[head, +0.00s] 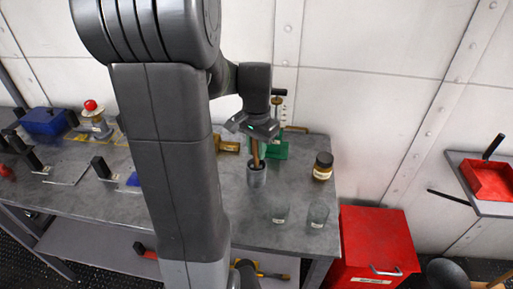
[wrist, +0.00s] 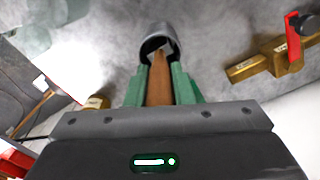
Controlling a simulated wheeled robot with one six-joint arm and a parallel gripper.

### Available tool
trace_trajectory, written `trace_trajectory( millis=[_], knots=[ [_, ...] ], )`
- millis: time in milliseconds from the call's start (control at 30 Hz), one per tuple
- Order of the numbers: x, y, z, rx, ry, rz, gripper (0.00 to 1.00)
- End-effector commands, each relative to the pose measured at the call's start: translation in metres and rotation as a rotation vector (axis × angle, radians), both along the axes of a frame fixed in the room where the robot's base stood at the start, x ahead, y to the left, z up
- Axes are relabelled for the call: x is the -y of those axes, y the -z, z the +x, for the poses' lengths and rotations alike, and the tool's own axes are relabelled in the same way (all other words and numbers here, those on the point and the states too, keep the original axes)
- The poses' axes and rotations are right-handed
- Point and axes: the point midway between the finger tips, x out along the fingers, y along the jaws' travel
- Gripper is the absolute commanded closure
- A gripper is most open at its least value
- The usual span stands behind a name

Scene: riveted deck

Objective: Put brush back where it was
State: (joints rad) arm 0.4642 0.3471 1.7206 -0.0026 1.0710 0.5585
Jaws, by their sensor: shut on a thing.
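The brush (head: 256,154) shows as a brown wooden handle held between the jaws of my gripper (head: 254,132). In the wrist view the brush (wrist: 160,80) lies between the two green fingers of my gripper (wrist: 159,88), which are shut on it. A grey cylindrical cup (head: 257,178) stands on the grey workbench (head: 235,205) below the gripper. In the wrist view the far end of the brush overlaps the mouth of the cup (wrist: 160,30). I cannot tell how deep the brush reaches into it. The bristles are not clearly seen.
A brass valve (wrist: 258,65) with a red handle and a green object (head: 277,148) are near the cup. A dark-lidded amber jar (head: 322,168) and two clear glasses (head: 280,212) (head: 318,214) stand to the right. A red bin (head: 372,245) is beside the bench.

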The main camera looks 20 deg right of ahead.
Motion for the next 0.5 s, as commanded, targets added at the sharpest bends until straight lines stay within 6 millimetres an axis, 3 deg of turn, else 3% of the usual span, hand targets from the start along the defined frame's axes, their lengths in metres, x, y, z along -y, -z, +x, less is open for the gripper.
trace_trajectory(
  millis=[267,300,400,500],
  knots=[
    [0.0000,0.0034,0.0001,0.000,0.000,0.000,1.00],
    [0.0000,0.0024,0.0001,0.001,0.000,0.000,0.73],
    [0.0000,0.0022,0.0001,0.000,0.000,0.000,0.57],
    [0.0000,0.0022,0.0001,0.000,0.000,0.000,0.57]
  ],
)
